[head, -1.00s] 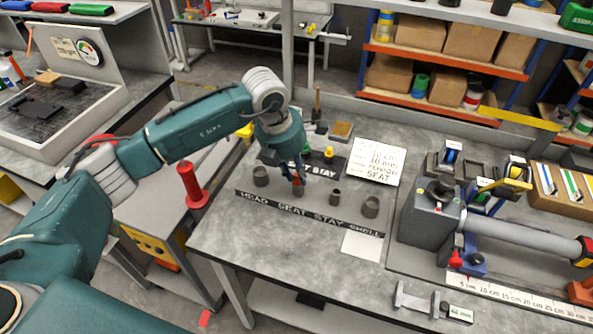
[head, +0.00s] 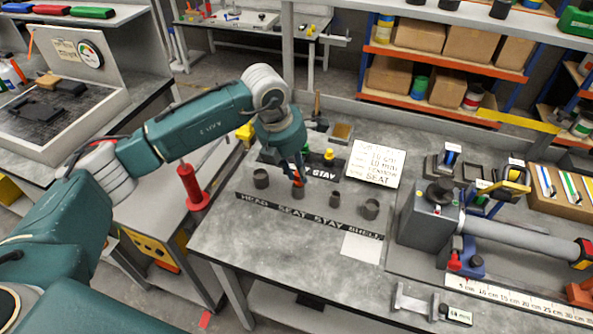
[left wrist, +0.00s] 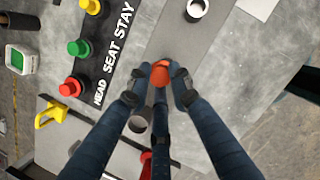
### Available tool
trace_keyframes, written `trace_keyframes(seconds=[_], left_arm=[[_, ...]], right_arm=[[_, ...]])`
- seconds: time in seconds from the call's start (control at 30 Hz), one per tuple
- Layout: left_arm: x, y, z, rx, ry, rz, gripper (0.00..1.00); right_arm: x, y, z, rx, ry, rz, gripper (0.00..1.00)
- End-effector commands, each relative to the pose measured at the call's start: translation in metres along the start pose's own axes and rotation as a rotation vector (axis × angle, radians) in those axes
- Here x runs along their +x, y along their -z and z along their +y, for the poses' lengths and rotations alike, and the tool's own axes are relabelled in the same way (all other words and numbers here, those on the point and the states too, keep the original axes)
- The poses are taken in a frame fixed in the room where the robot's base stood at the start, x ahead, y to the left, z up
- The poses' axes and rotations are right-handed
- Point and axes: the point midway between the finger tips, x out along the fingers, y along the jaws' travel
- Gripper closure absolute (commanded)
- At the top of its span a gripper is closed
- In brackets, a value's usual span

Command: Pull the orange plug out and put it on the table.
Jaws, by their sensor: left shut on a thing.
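The orange plug (left wrist: 160,73) is between the fingers of my left gripper (left wrist: 160,78) in the left wrist view. The fingers are shut on it. In the head view the gripper (head: 299,180) points down at the SEAT place, second from left in the row of grey sockets. The plug (head: 298,190) shows only as a small orange patch there. Whether it still sits in its socket cannot be told. My right gripper does not show.
Open grey sockets (head: 261,178) (head: 334,199) (head: 370,208) stand close on either side. A grey fixture (head: 430,220) stands to the right. The table front (head: 270,242) is clear.

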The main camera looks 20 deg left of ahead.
Motion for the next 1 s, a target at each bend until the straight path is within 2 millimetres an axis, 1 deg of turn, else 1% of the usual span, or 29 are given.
trace_keyframes(seconds=[0.03, 1.0], left_arm=[[-0.004, -0.002, 0.0, 0.001, 0.0, -0.003, 1.0], [-0.039, -0.01, 0.0, 0.0, -0.001, 0.004, 1.0]], right_arm=[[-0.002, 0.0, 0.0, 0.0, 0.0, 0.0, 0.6], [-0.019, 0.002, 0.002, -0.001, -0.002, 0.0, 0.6]])
